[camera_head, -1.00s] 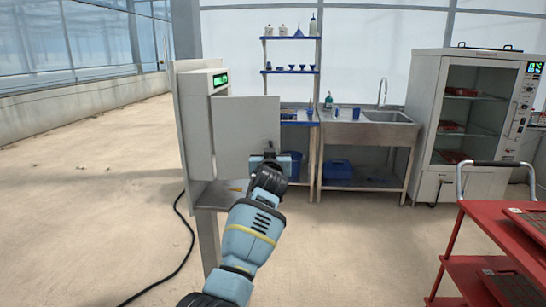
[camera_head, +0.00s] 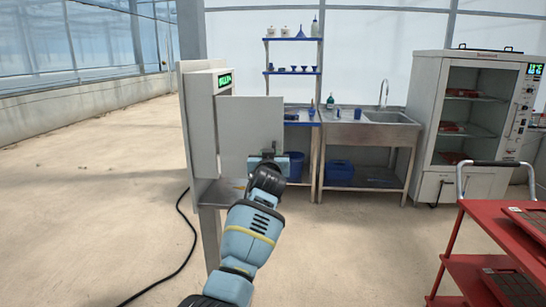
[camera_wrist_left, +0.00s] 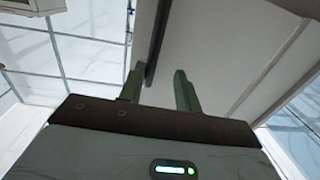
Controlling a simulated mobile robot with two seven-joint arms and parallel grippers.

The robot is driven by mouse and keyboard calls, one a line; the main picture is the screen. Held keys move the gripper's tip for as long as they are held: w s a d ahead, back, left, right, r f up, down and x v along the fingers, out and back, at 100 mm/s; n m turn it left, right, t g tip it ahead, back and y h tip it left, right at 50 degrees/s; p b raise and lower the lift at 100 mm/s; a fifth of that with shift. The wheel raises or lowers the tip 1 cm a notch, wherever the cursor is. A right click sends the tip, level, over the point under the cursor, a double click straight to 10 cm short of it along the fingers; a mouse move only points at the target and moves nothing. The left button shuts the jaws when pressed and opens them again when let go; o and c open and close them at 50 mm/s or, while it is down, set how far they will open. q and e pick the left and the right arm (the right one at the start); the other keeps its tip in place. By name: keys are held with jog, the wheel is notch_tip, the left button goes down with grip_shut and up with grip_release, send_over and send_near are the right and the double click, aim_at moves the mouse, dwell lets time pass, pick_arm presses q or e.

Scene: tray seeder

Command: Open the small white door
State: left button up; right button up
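The small white door (camera_head: 252,130) stands swung out from the white cabinet box (camera_head: 203,130), its flat panel extending right in the head view. My left gripper (camera_head: 268,157) is at the door's lower right part, and its arm hides some of what lies behind. In the left wrist view, the two green fingers (camera_wrist_left: 159,88) stand apart beside the pale door panel (camera_wrist_left: 220,45). A dark bar or edge (camera_wrist_left: 159,42) runs down to the gap, close to the left finger; I cannot tell whether they touch. My right gripper is not in view.
A black cable (camera_head: 184,235) lies on the floor left of the cabinet's post (camera_head: 209,240). A steel sink (camera_head: 372,130) and a glass-fronted incubator (camera_head: 470,125) stand behind. A red cart (camera_head: 455,248) is at the right.

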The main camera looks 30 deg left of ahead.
pick_arm(q)
jog(key=shift+o, duration=0.2)
jog(key=shift+s+a+r, duration=0.1)
jog(key=shift+s+a, duration=0.05)
jog(key=shift+a, duration=0.15)
jog(key=shift+d, duration=0.2)
jog(key=v, duration=0.7)
jog(key=shift+s+d, duration=0.2)
jog(key=shift+d, duration=0.1)
dwell(0.3)
